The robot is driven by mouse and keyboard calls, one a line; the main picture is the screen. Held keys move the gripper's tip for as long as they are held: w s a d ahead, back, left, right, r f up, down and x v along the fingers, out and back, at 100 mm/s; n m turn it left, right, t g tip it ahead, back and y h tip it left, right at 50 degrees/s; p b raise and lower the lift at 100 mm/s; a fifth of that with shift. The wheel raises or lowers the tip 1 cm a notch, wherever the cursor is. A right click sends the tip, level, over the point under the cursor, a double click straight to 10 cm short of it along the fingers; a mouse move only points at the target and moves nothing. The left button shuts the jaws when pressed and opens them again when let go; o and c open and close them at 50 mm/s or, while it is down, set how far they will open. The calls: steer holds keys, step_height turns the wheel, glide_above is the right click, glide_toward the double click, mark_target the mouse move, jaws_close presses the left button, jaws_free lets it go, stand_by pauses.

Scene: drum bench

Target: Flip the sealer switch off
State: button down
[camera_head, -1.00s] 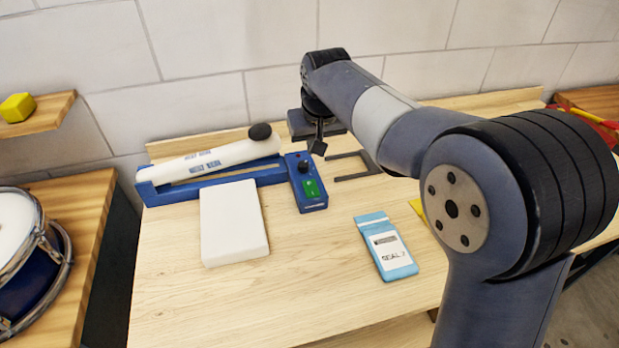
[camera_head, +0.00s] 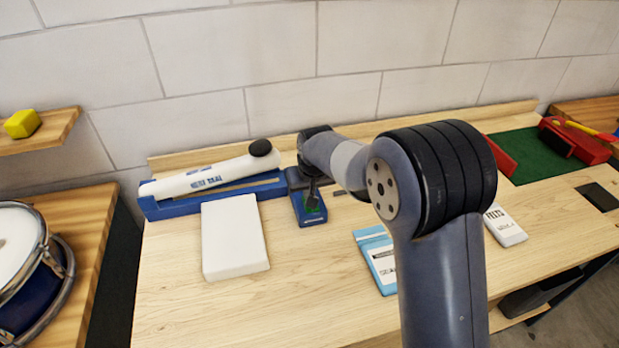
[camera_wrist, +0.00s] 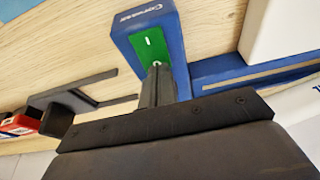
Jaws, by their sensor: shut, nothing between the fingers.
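The sealer has a blue base (camera_head: 160,207) and a raised white arm (camera_head: 205,178) with a black knob. At its right end is a blue control box (camera_head: 308,220) with a green rocker switch (camera_head: 314,215). In the wrist view the green switch (camera_wrist: 148,46) shows white marks on the blue control box (camera_wrist: 174,42). My gripper (camera_head: 313,199) is shut and empty, pointing down over the box. In the wrist view my gripper (camera_wrist: 157,72) overlaps the switch's near end; I cannot tell if it touches. The box's dial is hidden.
A white block (camera_head: 233,238) lies in front of the sealer. A blue packet (camera_head: 374,247) is partly behind my arm, and a white packet (camera_head: 504,226) lies to its right. A dark frame (camera_wrist: 75,84) lies beside the box. The front left bench is clear.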

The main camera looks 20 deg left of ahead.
steer(key=shift+f, duration=0.4)
steer(key=shift+w+f+b, duration=0.1)
steer(key=shift+f+b, duration=0.1)
steer(key=shift+b, duration=0.1)
stand_by(0.3)
steer(key=shift+s+d+b, duration=0.3)
steer(key=shift+s+d, duration=0.05)
steer(key=shift+s, duration=0.35)
steer(key=shift+r, duration=0.1)
